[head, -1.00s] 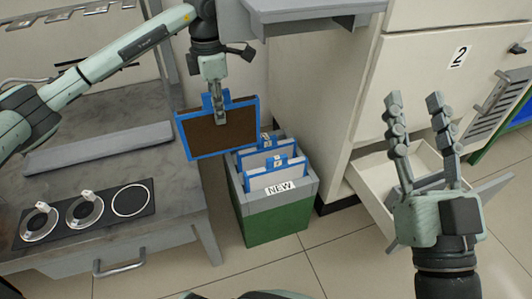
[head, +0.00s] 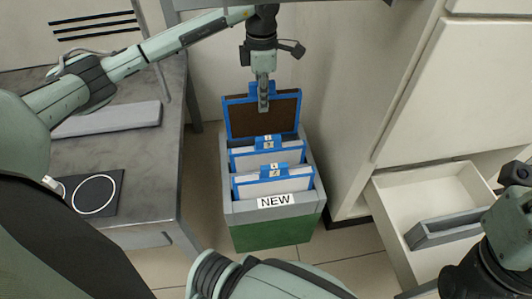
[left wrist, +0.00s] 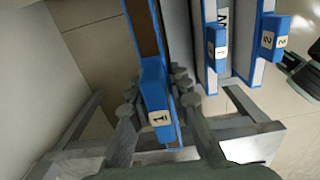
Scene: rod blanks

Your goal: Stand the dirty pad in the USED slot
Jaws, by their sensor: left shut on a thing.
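The dirty pad (head: 262,115) is a brown panel in a blue frame, upright at the back end of the grey-rimmed green bin (head: 275,235). My left gripper (head: 263,105) is shut on its top tab, which also shows in the left wrist view (left wrist: 157,112). I cannot tell whether the pad's lower edge is inside the bin's rear slot or just above it. Two white pads in blue frames, the nearer one (head: 273,186) and the farther one (head: 267,158), stand in the bin. The front label reads NEW; no USED label is readable. My right gripper (head: 505,215) is partly visible at the right edge.
A grey worktable (head: 150,180) stands on the left.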

